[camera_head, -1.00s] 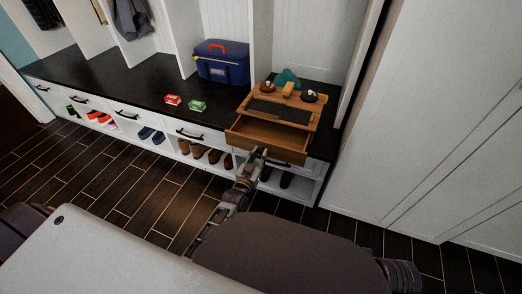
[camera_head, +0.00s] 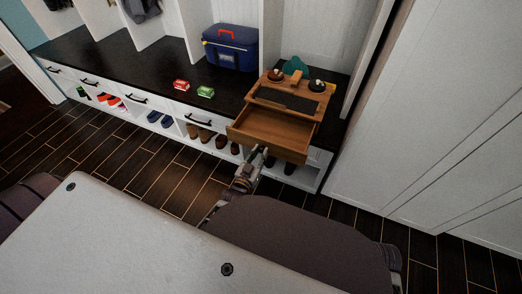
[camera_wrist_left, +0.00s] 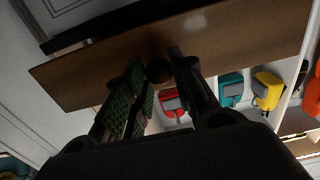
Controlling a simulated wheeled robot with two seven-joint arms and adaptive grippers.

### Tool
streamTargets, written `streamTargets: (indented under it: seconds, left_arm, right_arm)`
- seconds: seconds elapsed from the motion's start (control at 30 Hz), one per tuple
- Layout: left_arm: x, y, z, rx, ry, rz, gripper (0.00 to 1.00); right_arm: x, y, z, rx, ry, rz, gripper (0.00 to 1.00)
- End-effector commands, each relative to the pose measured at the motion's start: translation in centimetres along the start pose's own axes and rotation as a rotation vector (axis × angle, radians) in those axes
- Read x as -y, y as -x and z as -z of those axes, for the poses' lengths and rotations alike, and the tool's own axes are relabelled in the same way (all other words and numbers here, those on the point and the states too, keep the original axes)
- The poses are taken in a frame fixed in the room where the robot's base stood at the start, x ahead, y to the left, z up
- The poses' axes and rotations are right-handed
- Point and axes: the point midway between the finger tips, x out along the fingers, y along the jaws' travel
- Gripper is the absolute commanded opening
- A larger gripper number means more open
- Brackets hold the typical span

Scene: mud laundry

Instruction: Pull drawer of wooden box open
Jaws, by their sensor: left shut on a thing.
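The wooden box (camera_head: 316,108) stands on the black bench top at the right, with small items on its top. Its drawer (camera_head: 270,127) sticks out well toward me, and the inside that shows looks empty. My left gripper (camera_head: 260,154) is at the middle of the drawer's front face. In the left wrist view the fingers (camera_wrist_left: 158,75) are closed around a dark round knob (camera_wrist_left: 159,70) on the brown drawer front (camera_wrist_left: 235,35). My right gripper does not show.
A blue cooler with a red handle (camera_head: 230,50) stands left of the box. A red packet (camera_head: 181,85) and a green packet (camera_head: 205,92) lie on the bench top (camera_head: 130,72). Shoes fill the cubbies below. A white cabinet (camera_head: 420,120) stands at the right.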

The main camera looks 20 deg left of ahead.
Motion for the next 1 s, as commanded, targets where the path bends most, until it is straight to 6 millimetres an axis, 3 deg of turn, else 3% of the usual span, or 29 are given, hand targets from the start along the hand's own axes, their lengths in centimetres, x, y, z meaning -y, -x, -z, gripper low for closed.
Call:
streamTargets:
  seconds: [0.37, 0.4, 0.57, 1.0]
  left_arm:
    - [0.00, 0.13, -0.02, -0.001, 0.000, 0.000, 0.00]
    - [0.00, 0.12, -0.02, -0.001, 0.000, 0.000, 0.28]
    - [-0.01, 0.11, -0.01, -0.001, 0.000, 0.000, 0.46]
    - [-0.01, 0.35, -0.04, 0.000, 0.001, 0.000, 0.46]
  right_arm:
    - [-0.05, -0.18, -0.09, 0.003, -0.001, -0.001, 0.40]
    - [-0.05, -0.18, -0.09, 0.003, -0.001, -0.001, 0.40]
    - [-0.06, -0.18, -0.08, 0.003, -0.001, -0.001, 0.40]
    - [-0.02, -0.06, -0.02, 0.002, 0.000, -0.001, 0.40]
